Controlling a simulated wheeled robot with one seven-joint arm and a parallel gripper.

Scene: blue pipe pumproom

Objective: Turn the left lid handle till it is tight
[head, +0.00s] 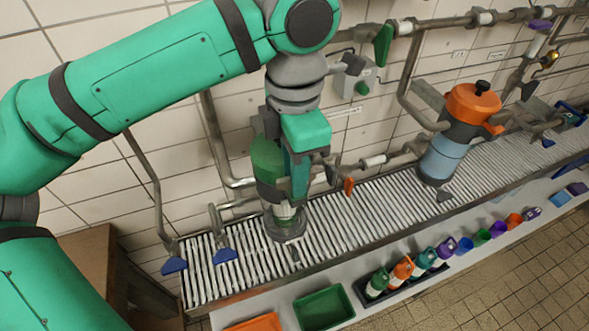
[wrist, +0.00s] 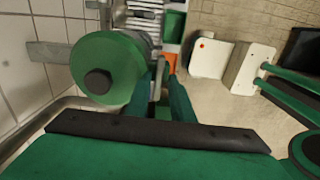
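The left vessel stands on the slatted bench, with a round green lid (head: 267,158) and a clear lower part (head: 285,222). In the wrist view the lid (wrist: 122,62) shows its black centre knob (wrist: 98,81) at the upper left. My gripper (head: 299,188) points down right beside the lid, on its right side in the head view. In the wrist view my gripper's fingers (wrist: 161,98) reach up beside the lid's edge, with a narrow gap between them.
A second vessel with an orange lid (head: 472,101) and blue body stands further right. Several coloured bottles and cups line the front shelf, near a green tray (head: 324,308).

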